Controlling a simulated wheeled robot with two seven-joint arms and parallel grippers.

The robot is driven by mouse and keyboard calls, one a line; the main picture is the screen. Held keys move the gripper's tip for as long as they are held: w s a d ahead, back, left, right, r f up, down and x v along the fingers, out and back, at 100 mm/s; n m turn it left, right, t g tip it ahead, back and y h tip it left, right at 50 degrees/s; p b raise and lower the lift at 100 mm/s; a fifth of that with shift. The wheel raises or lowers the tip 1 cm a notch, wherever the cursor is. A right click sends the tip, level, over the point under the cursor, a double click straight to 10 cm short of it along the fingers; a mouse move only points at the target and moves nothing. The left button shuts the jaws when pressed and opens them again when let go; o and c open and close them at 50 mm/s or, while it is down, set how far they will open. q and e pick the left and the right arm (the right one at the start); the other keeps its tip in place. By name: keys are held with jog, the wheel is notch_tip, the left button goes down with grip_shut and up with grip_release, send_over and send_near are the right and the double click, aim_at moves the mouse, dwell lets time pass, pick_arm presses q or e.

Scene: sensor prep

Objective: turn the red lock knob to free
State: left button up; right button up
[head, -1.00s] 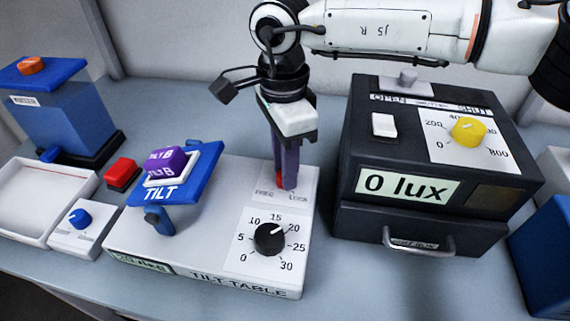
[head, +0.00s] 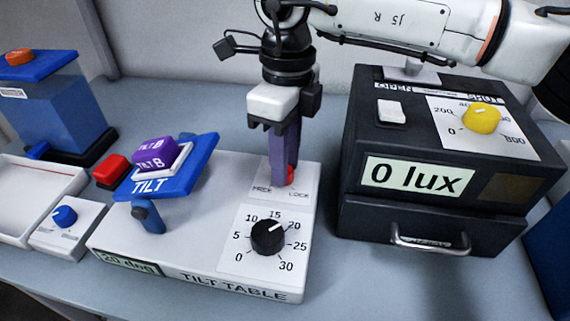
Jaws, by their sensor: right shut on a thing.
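The red lock knob (head: 290,174) sits at the back right of the white tilt table base (head: 190,255), between the FREE and LOCK labels. My right gripper (head: 284,172) points straight down and is shut on the knob. Its fingers hide most of the knob, so I cannot tell which label the knob points to. The blue tilt plate (head: 173,180) is tilted and carries a purple block (head: 156,153). The black dial (head: 268,237) stands in front of the knob. My left gripper is not in view.
A black light box (head: 435,170) reading 0 lux, with a yellow dial (head: 482,119), stands close to the right. At left are a red button (head: 110,169), a white tray (head: 40,190) and a blue-topped container (head: 48,105).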

jog(key=m+b, duration=0.1)
jog(key=m, duration=0.1)
jog(key=shift+m, duration=0.4)
jog(key=m+b, duration=0.1)
jog(key=m, duration=0.2)
jog(key=shift+r+m+b, duration=0.1)
jog(key=shift+m+b, duration=0.4)
jog(key=shift+m, duration=0.7)
jog(key=o, duration=1)
jog(key=shift+o, duration=0.2)
